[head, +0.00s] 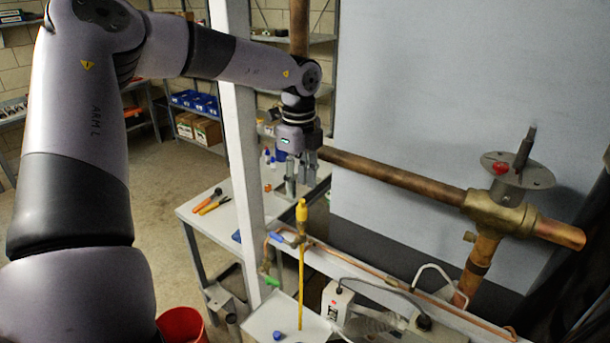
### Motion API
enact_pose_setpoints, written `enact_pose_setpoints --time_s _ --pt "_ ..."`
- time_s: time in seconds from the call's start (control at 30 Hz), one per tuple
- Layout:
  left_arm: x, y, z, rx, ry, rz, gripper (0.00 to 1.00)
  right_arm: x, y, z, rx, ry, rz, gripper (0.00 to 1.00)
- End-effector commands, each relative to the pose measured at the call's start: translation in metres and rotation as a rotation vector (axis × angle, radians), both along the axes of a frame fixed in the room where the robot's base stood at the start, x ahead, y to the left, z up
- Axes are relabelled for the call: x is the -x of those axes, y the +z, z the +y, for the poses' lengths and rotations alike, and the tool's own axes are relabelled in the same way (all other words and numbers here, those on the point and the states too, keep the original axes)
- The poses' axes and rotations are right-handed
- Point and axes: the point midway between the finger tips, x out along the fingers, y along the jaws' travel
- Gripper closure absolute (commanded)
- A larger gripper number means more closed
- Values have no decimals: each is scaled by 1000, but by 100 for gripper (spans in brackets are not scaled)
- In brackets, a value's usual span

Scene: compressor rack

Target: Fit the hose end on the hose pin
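My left gripper (300,178) hangs from the upper middle of the head view with its fingers pointing down. The fingers look apart, with nothing visible between them. A yellow hose (301,285) stands upright below it, and its yellow hose end (301,211) is at the top, just under the fingertips in the picture. I cannot tell the depth gap between them. I cannot clearly make out the hose pin. My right gripper is not in view.
A white upright post (240,150) stands left of the gripper. A thick copper pipe (395,178) runs behind to a brass valve (497,211) with a round plate. A tray (262,322) with a blue cap is below. A bench (205,226) with pliers is left.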

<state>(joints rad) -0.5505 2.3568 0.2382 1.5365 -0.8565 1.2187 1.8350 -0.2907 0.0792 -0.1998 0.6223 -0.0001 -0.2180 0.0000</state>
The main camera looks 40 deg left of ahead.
Motion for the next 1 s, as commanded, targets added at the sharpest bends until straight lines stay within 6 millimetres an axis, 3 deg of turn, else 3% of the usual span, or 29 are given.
enact_pose_setpoints --time_s 0.1,0.2,0.27,0.4,0.57,0.73,0.9,1.0 --pt "0 -19 0 1 -1 2 63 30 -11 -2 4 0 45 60" --pt "0 -35 0 2 -1 2 63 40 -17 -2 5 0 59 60" --pt "0 -44 0 2 0 2 63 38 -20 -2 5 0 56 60" --pt "-1 -65 0 0 0 -1 63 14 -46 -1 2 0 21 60" --pt "-1 -75 0 0 0 -1 63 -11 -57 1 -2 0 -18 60" --pt "-1 -75 0 1 0 -1 63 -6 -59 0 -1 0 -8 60" --pt "-1 -75 0 1 0 -1 63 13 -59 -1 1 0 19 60" --pt "-1 -75 0 1 0 0 69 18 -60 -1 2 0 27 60"
